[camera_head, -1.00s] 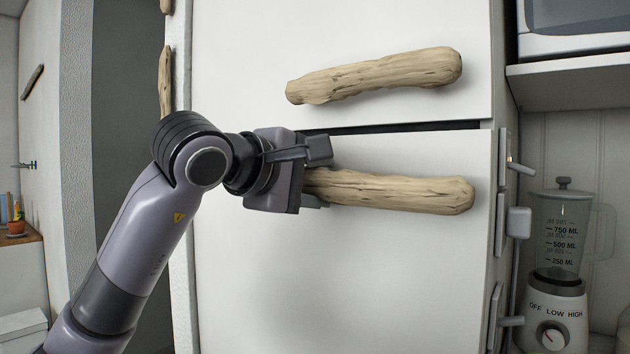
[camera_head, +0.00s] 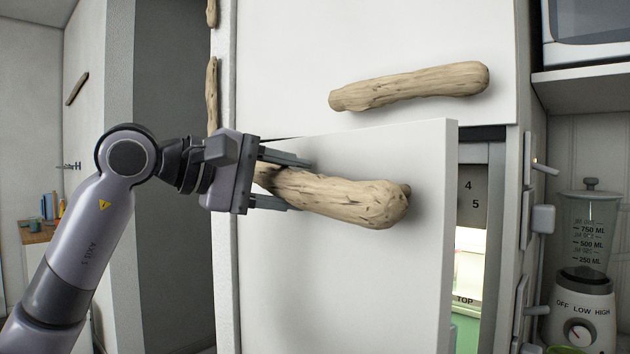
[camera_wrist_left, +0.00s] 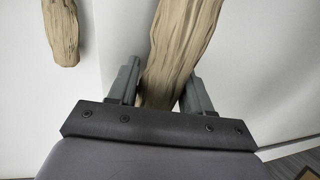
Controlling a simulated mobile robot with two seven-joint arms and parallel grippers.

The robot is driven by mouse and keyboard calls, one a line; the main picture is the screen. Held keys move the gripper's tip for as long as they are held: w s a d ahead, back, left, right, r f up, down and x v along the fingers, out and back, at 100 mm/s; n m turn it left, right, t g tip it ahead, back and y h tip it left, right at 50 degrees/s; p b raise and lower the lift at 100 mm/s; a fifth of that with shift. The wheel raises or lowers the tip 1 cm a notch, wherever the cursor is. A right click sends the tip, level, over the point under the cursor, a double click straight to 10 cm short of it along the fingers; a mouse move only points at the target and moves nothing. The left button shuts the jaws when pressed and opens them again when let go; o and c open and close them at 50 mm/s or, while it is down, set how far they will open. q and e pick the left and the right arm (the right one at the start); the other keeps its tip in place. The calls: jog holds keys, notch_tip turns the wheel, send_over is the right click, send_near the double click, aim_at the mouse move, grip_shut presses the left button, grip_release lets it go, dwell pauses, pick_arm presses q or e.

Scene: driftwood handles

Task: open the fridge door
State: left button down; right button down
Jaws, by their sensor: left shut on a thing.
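The white fridge door (camera_head: 345,270) stands partly open, its right edge swung out from the cabinet. A lit interior (camera_head: 468,250) shows in the gap to its right. A driftwood handle (camera_head: 350,200) lies across the upper part of this door. My left gripper (camera_head: 285,180) is shut on the handle near its left end, one finger above and one below. In the left wrist view the handle (camera_wrist_left: 178,50) runs up from between the two fingers (camera_wrist_left: 160,90). My right gripper is in neither view.
A closed white upper door (camera_head: 290,60) with its own driftwood handle (camera_head: 410,85) is above. A blender (camera_head: 585,250) stands on the right under a shelf (camera_head: 585,90). Small metal handles (camera_head: 540,220) stick out just right of the opening.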

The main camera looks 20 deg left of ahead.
pick_arm(q)
jog(key=s+a+m+g+h, duration=0.3)
jog(key=s+a, duration=0.4)
jog(key=a, duration=0.2)
jog(key=shift+a+m+g, duration=0.3)
jog(key=c, duration=0.6)
grip_release()
jog(key=shift+b+v, duration=0.45)
jog(key=shift+v, duration=3.15)
jog(key=shift+f, duration=0.1)
